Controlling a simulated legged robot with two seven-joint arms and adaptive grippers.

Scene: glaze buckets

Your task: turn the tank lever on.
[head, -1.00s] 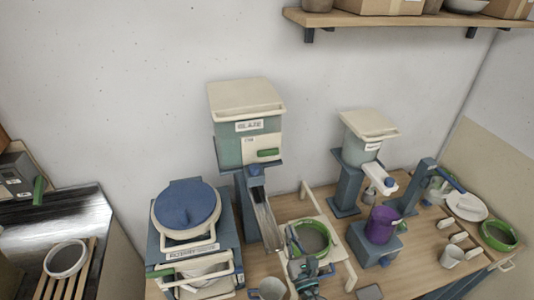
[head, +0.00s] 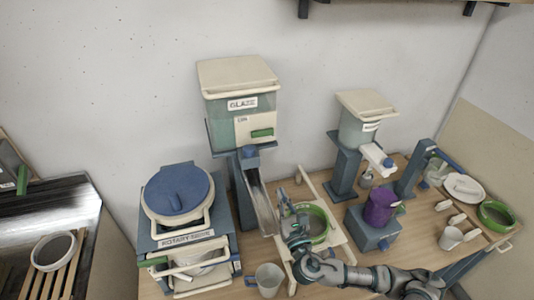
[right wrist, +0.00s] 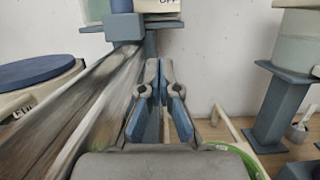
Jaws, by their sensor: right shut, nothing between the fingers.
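The glaze tank (head: 240,105) stands on a blue stand against the wall. A green lever (head: 262,133) lies roughly level on its cream front panel (head: 246,126). My right gripper (head: 284,200) is shut and empty, below the tank and right of the metal chute (head: 260,205), apart from the lever. In the right wrist view my gripper's fingers (right wrist: 158,78) point towards the stand; the lower edge of the panel (right wrist: 160,5) shows at the top, with letters that seem to read OFF. The lever is not in that view. My left gripper is not in view.
A green-rimmed bowl (head: 318,222) sits on a cream frame beside my right gripper. A rotary mixer (head: 180,195) stands to the left and a mug (head: 268,279) in front. A smaller tank (head: 362,120) and a purple jug (head: 380,208) stand to the right.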

